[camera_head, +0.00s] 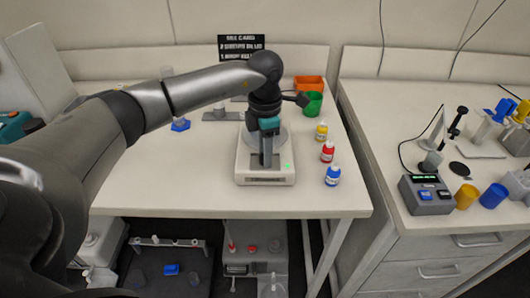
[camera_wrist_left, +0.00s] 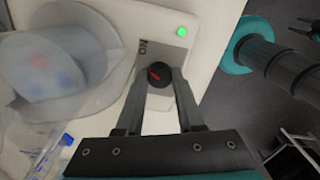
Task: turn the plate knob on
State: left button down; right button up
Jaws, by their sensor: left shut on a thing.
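The hot plate (camera_head: 250,180) is a white box on the left bench, with a green light lit on its front right. In the left wrist view the plate's knob (camera_wrist_left: 158,74) is black with a red pointer mark, next to the word ON and near the green light (camera_wrist_left: 181,32). My left gripper (camera_head: 268,160) reaches down over the plate's front. Its two fingers (camera_wrist_left: 160,82) are shut on the knob, one on each side. In the head view the knob is hidden by my gripper. My right gripper is in neither view.
A clear vessel (camera_wrist_left: 60,60) stands on the plate. Blue (camera_head: 332,176), red (camera_head: 327,151) and yellow (camera_head: 321,131) bottles stand to the plate's right. A green container (camera_head: 313,104) and an orange tray (camera_head: 309,83) stand behind. Another bench with equipment is at the right.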

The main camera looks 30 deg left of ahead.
pick_arm(q)
jog(key=shift+m, duration=1)
jog(key=shift+r, duration=0.1)
jog(key=c, duration=0.5)
grip_release()
notch_tip(320, 180, up, 15)
jog(key=shift+r+p, duration=0.1)
jog(key=shift+p, duration=0.35)
